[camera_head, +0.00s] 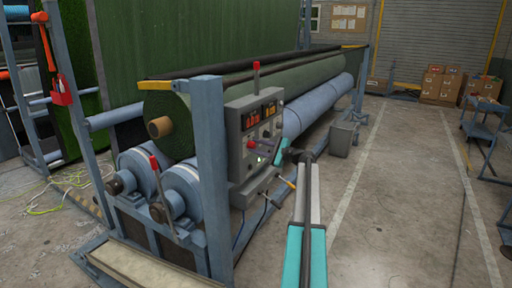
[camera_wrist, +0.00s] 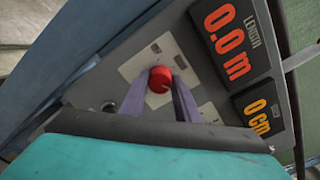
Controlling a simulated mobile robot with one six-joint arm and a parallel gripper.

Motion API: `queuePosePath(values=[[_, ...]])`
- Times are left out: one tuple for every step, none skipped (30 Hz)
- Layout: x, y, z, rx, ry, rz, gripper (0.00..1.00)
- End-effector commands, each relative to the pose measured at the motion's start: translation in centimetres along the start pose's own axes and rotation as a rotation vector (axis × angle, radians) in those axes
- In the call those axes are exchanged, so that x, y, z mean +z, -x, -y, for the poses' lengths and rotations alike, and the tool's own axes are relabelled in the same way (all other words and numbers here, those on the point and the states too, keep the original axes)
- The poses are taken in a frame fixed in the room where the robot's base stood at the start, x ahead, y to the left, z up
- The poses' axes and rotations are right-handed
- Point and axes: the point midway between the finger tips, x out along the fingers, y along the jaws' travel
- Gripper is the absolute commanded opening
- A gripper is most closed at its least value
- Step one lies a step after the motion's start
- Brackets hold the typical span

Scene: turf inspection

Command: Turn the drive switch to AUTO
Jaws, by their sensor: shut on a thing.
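A red round knob (camera_wrist: 160,79), which I take as the drive switch, sits on a light plate of the grey control panel (camera_wrist: 115,70) in the wrist view. A small dark mark shows on its face; its label and setting cannot be read. My gripper (camera_wrist: 159,90) is shut on the knob, one finger on each side. In the head view, the control box (camera_head: 236,150) is mounted beside a blue post, and my gripper (camera_head: 277,152) is at its front, the fingertips too small to make out.
The panel has a red length display (camera_wrist: 228,42) reading 0.0 m and an orange display (camera_wrist: 258,113) reading 0 cm. A green turf roll (camera_head: 215,103) and blue rollers (camera_head: 305,110) lie behind the box. A grey bin (camera_head: 341,139) stands right of it; the aisle floor beyond is clear.

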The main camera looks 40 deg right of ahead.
Motion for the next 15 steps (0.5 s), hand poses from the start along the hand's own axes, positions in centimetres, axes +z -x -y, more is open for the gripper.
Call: queuePosePath(values=[[-0.12, 0.09, -0.15, 0.002, -0.007, -0.002, 0.07], [-0.12, 0.09, -0.16, 0.002, -0.010, -0.002, 0.07], [-0.13, 0.08, -0.17, 0.002, -0.012, -0.002, 0.07], [-0.13, 0.08, -0.18, 0.002, -0.013, -0.002, 0.07], [-0.14, 0.08, -0.18, 0.002, -0.013, -0.002, 0.07], [-0.15, 0.08, -0.19, 0.002, -0.013, -0.002, 0.07], [-0.15, 0.08, -0.20, 0.002, -0.013, -0.002, 0.07], [-0.14, 0.08, -0.20, 0.002, -0.013, -0.002, 0.07], [-0.14, 0.08, -0.20, 0.002, -0.013, -0.001, 0.07], [-0.14, 0.08, -0.20, 0.003, -0.013, -0.001, 0.07], [-0.15, 0.08, -0.21, 0.003, -0.013, -0.001, 0.07], [-0.15, 0.07, -0.21, 0.003, -0.013, -0.001, 0.07], [-0.15, 0.07, -0.21, 0.003, -0.012, -0.001, 0.34], [-0.15, 0.06, -0.22, 0.003, -0.012, -0.001, 0.39], [-0.14, 0.05, -0.20, 0.002, -0.012, -0.001, 0.46]])
